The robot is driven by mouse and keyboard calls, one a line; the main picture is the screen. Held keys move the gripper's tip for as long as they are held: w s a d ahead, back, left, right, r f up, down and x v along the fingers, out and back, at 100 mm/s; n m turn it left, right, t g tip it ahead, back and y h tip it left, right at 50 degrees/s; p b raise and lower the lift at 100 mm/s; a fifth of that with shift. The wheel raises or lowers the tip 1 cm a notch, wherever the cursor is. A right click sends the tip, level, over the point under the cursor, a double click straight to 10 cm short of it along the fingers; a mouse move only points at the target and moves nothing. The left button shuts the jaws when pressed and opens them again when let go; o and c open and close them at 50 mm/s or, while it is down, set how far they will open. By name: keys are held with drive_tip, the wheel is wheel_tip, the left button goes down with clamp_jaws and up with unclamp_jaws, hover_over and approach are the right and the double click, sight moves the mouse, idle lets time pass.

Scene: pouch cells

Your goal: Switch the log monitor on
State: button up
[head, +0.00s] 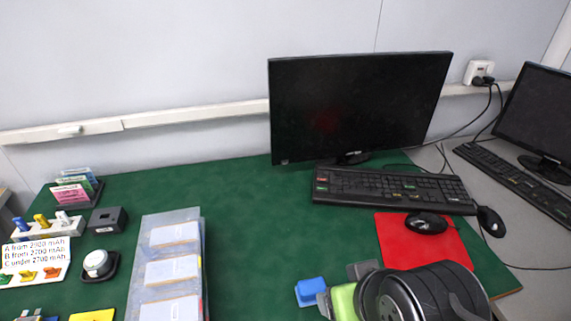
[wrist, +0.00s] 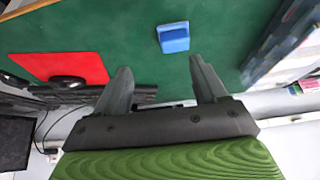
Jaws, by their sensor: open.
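The log monitor (head: 358,105) stands at the back of the green table in the head view, with a dark screen. A black keyboard (head: 390,188) lies in front of it. My gripper (head: 340,278) is at the bottom right of the head view, in front of the monitor and to the left of the red mat. In the wrist view my gripper (wrist: 163,75) is open, its two grey fingers apart with nothing between them. The monitor's power button cannot be made out.
A blue block (head: 310,291) lies by my gripper; it also shows in the wrist view (wrist: 174,38). A black mouse (head: 426,223) rests on a red mat (head: 394,246). A clear tray (head: 149,232) holds pouch cells. A second monitor (head: 538,112) stands right. The green table's middle is free.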

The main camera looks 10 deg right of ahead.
clamp_jaws()
idle(1.5)
